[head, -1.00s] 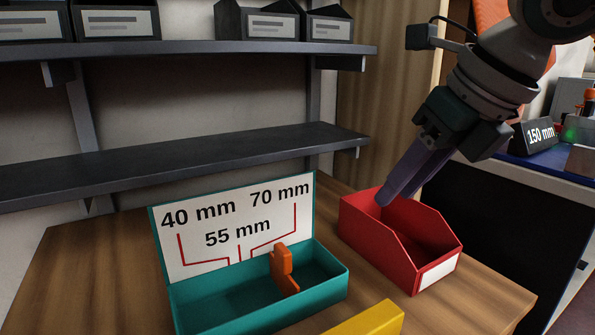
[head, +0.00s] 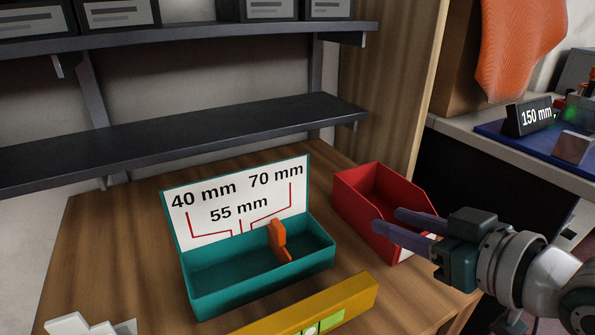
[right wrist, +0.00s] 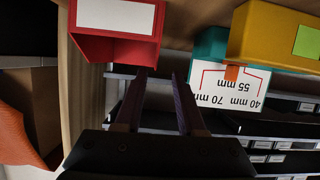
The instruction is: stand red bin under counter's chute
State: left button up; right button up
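The red bin (head: 352,208) stands upright on the wooden table, right of the teal box. Its label end faces the front right; it also shows at the top of the right wrist view (right wrist: 87,49). My right gripper (head: 388,220) comes in from the lower right, in front of the bin, and overlaps its label end in the head view. Its two purple fingers are apart with nothing between them; the right wrist view shows the gap (right wrist: 159,76). I cannot tell whether a finger touches the bin. My left gripper is not in view. I cannot make out a chute.
A teal box (head: 255,277) with a size sign and orange divider (head: 277,238) stands mid-table. A yellow bar (head: 275,318) with a green window lies in front. A dark shelf (head: 200,135) hangs behind.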

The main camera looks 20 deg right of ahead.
aim_at(356, 232)
jog(key=shift+m+g, duration=0.3)
jog(key=w+f+b, duration=0.2)
jog(key=w, duration=0.1)
jog(key=shift+w+f, duration=0.15)
jog(key=shift+f, duration=0.25)
jog(key=b+x, duration=0.1)
jog(key=x, duration=0.1)
jog(key=b+x, duration=0.2)
jog(key=x, duration=0.1)
jog(key=shift+w+d+r, duration=0.15)
jog(key=shift+d+r, duration=0.05)
jog(key=shift+w+b, duration=0.3)
jog(key=shift+w, duration=0.1)
jog(key=shift+s, duration=0.1)
jog(key=c, duration=0.6)
grip_shut()
